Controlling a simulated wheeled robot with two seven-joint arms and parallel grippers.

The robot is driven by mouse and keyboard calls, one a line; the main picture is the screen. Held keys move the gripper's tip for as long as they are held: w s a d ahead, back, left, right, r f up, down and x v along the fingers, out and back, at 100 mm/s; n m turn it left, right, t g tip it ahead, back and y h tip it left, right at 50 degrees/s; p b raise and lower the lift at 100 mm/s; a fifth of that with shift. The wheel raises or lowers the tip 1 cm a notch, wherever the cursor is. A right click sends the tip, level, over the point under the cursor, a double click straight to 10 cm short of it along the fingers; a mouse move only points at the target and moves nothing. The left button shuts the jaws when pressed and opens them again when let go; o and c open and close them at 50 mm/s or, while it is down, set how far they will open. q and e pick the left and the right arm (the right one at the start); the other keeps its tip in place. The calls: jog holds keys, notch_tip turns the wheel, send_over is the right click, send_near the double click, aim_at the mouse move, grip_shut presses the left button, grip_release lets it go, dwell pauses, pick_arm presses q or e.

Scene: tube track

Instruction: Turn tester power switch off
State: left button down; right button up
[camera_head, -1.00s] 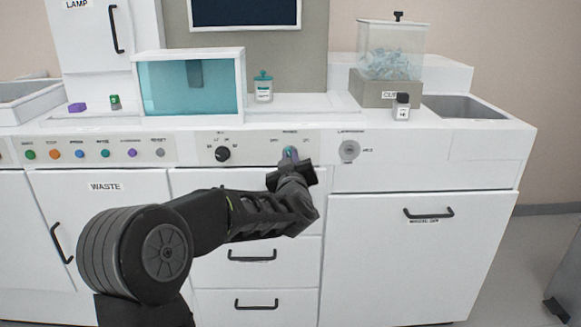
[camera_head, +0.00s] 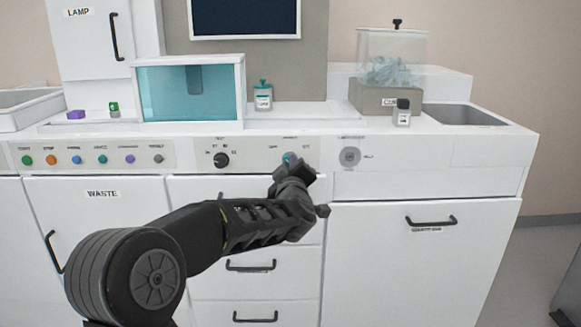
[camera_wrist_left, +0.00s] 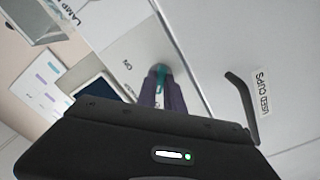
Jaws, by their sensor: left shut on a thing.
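The tester power switch (camera_head: 287,157) is a small teal knob on the white control panel, right of the black dial. Its teal tip also shows in the wrist view (camera_wrist_left: 160,69), beside a label reading ON. My left gripper (camera_head: 288,165) is in front of it, rolled to a tilt. Its two dark fingers (camera_wrist_left: 162,90) are shut around the switch in the wrist view. The fingers cover most of the switch, so its exact setting is hard to tell. My right gripper is not in view.
A black dial (camera_head: 221,160) and a row of coloured buttons sit left on the panel, and a grey round knob (camera_head: 349,157) sits to the right. Drawer handles (camera_head: 251,266) stick out below my forearm.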

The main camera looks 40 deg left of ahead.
pick_arm(q)
jog(key=c, duration=1.5)
grip_release()
jog(key=shift+o, duration=0.2)
jog(key=p+v, duration=0.1)
jog(key=v, duration=0.7)
jog(key=shift+w+f, duration=0.1)
jog(key=shift+w, duration=0.05)
